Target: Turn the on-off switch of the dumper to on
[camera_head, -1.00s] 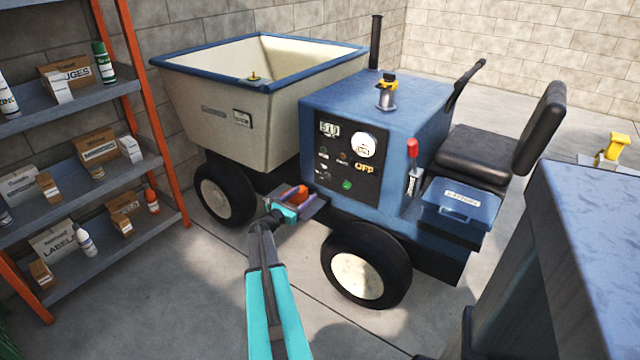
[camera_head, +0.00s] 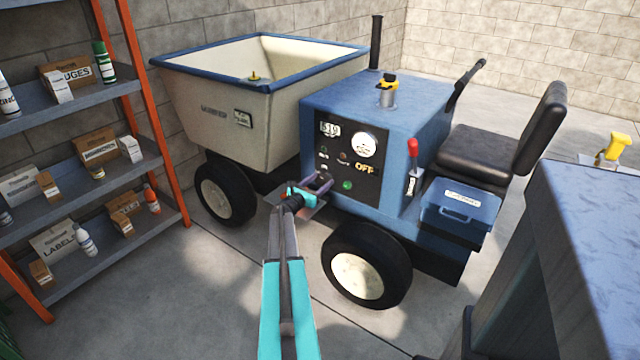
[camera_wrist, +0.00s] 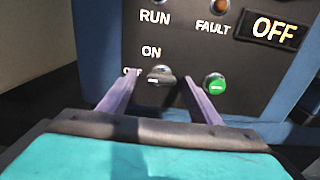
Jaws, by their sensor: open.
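The dumper (camera_head: 425,118) has a black control panel (camera_head: 375,180) on its blue body. In the wrist view, the on-off switch is a grey rotary knob (camera_wrist: 161,76), with ON above it and a partly covered OFF label at its left. Its white mark appears to lie on the left, toward OFF. My gripper (camera_head: 323,184) is in front of the panel's lower left in the head view and hides the switch there. In the wrist view, the open fingers of my gripper (camera_wrist: 158,86) are on either side of the knob, apart from it as far as I can see.
A green button (camera_wrist: 214,86) sits just right of the right finger. An OFF sign (camera_wrist: 274,31) is at the panel's upper right. A shelf rack (camera_head: 75,150) stands at the left. Bare floor lies between.

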